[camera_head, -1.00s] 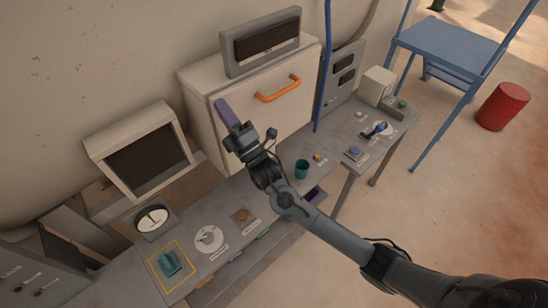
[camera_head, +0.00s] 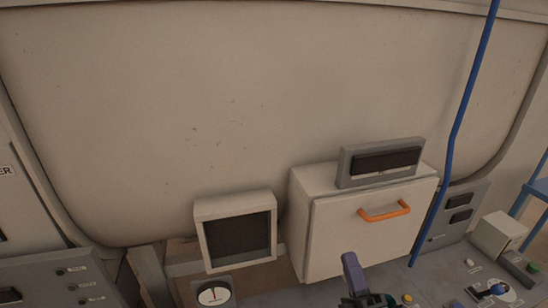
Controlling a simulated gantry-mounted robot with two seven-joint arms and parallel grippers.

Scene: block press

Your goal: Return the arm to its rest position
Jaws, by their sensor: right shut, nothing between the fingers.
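My right gripper (camera_head: 354,272) shows at the bottom edge, right of centre, with its purple fingers together and pointing up. Nothing is held between them. The rest of my right arm is out of the picture below. The gripper appears in front of the lower part of a white cabinet (camera_head: 335,238) with an orange handle (camera_head: 384,211); the cabinet's front is shut. I cannot tell the exact gap, but no contact shows. My left gripper is not in view.
A small dark-screened monitor (camera_head: 237,237) and a round dial (camera_head: 213,294) stand left of the cabinet. A grey display box (camera_head: 380,163) sits on top of it. A blue pipe (camera_head: 459,125) runs down at its right. The wall above is bare.

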